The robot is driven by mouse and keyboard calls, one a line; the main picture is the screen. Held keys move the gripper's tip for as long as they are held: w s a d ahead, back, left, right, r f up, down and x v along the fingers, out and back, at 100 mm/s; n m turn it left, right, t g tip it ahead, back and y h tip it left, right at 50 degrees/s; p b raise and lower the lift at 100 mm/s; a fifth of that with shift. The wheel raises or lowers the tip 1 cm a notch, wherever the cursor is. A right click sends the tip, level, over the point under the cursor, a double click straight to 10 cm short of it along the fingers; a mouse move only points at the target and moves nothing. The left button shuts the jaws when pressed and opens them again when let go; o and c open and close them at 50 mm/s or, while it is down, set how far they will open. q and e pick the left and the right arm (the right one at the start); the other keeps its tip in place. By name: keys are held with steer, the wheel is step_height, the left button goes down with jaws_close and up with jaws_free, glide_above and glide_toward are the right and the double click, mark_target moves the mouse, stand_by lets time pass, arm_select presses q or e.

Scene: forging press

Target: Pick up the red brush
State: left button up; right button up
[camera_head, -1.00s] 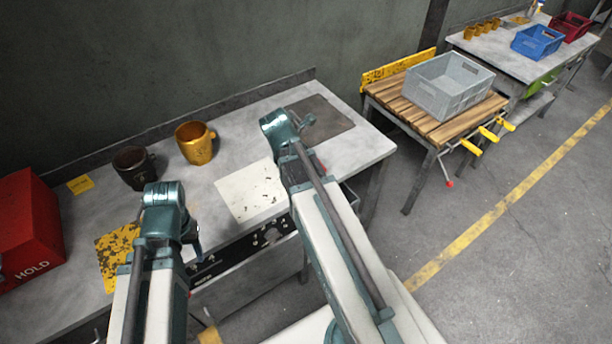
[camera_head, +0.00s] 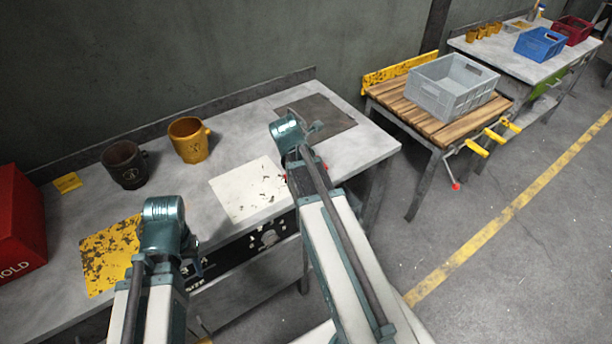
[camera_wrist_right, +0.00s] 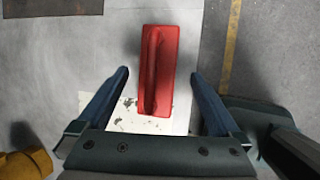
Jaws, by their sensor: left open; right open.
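The red brush (camera_wrist_right: 159,72) shows in the right wrist view, lying partly over the white sheet, its handle facing up. My right gripper (camera_wrist_right: 160,76) is open, with one finger on each side of the brush in the picture; I cannot tell how high above it they are. In the head view the brush is mostly hidden behind my right arm, with only small red bits showing. My left gripper (camera_head: 193,264) is partly hidden below its wrist over the front of the bench, and nothing shows in it.
The white sheet (camera_head: 236,195) lies on the grey bench (camera_head: 190,185). A dark mug (camera_head: 124,165) and a yellow mug (camera_head: 189,140) stand behind. A red box (camera_head: 18,225) is at far left. A dark plate (camera_head: 328,117) lies at the bench's right end.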

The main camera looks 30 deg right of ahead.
steer(key=b+x, duration=0.4)
steer(key=x, duration=0.1)
steer(key=shift+w, duration=0.1)
steer(key=shift+r, duration=0.15)
steer(key=shift+c, duration=0.4)
jaws_close()
steer(key=shift+a+r+p, duration=0.1)
steer(key=shift+r+p, duration=0.05)
steer(key=shift+p, duration=0.15)
